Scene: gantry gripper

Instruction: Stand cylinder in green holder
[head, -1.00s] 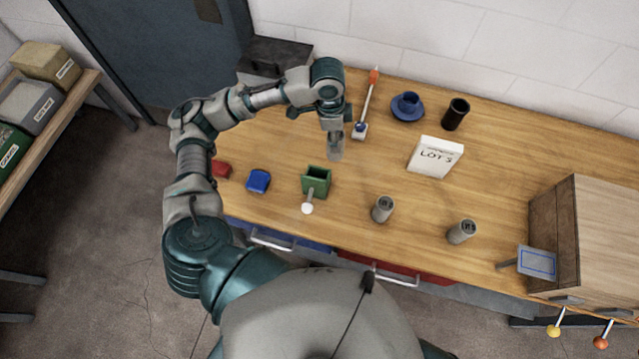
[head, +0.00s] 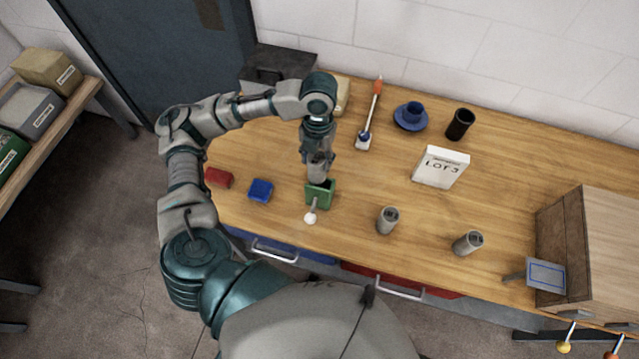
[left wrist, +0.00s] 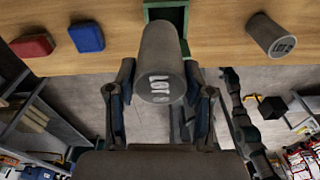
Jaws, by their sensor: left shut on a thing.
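The cylinder also shows in the head view (head: 318,173), pointing down at the green holder (head: 321,197). Its lower end overlaps the holder's opening in the picture; I cannot tell whether it is just above or slightly inside. In the left wrist view the holder (left wrist: 166,5) shows behind the cylinder, partly hidden by it and cut by the frame.
Two more grey cylinders (head: 388,220) (head: 468,242) stand to the right. A blue block (head: 260,190) and a red block (head: 219,177) lie left.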

